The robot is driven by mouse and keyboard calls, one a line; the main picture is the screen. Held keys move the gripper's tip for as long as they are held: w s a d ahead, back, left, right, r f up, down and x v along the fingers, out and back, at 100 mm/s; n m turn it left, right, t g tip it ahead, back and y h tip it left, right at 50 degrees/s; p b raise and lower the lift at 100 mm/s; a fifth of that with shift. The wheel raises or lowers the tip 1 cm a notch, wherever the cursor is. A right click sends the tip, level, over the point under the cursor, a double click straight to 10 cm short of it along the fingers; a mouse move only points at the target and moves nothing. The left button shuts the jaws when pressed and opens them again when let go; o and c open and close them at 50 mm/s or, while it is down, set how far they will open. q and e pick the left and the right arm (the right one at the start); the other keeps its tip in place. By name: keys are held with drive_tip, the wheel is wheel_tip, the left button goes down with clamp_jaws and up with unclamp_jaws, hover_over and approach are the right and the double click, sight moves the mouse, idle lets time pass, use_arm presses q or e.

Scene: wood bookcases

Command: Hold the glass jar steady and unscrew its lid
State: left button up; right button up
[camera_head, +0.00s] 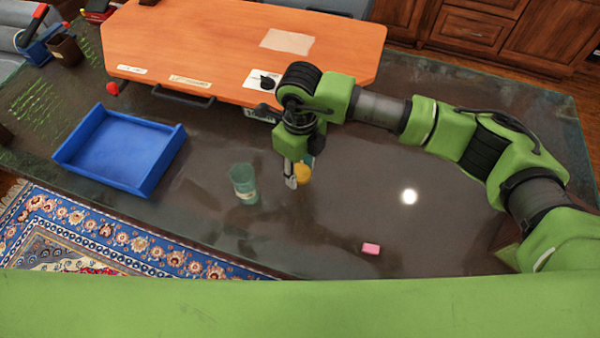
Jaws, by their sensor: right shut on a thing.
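A small round yellow thing (304,174) shows just right of my right gripper's fingers, with a pale edge above it. It may be the glass jar or its lid; I cannot tell, since my gripper hides part of it. My right gripper (290,182) points down over the dark glossy table and is shut on this yellow thing. A teal see-through cup (243,184) stands upright on the table, left of the gripper and apart from it. My left gripper is out of view.
A blue open tray (120,150) lies at the left. A raised orange wooden board (235,45) spans the back, close behind my right wrist. A pink block (371,249) lies at the front right. The dark table (440,225) is mostly clear on the right.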

sight(300, 171)
drive_tip(key=shift+w+f, duration=0.2)
drive_tip(key=shift+f, duration=0.1)
wheel_tip(300, 171, down, 3)
drive_tip(key=shift+f, duration=0.2)
drive_tip(key=o, duration=1.2)
drive_tip(key=shift+o, duration=0.2)
drive_tip(key=shift+r, duration=0.1)
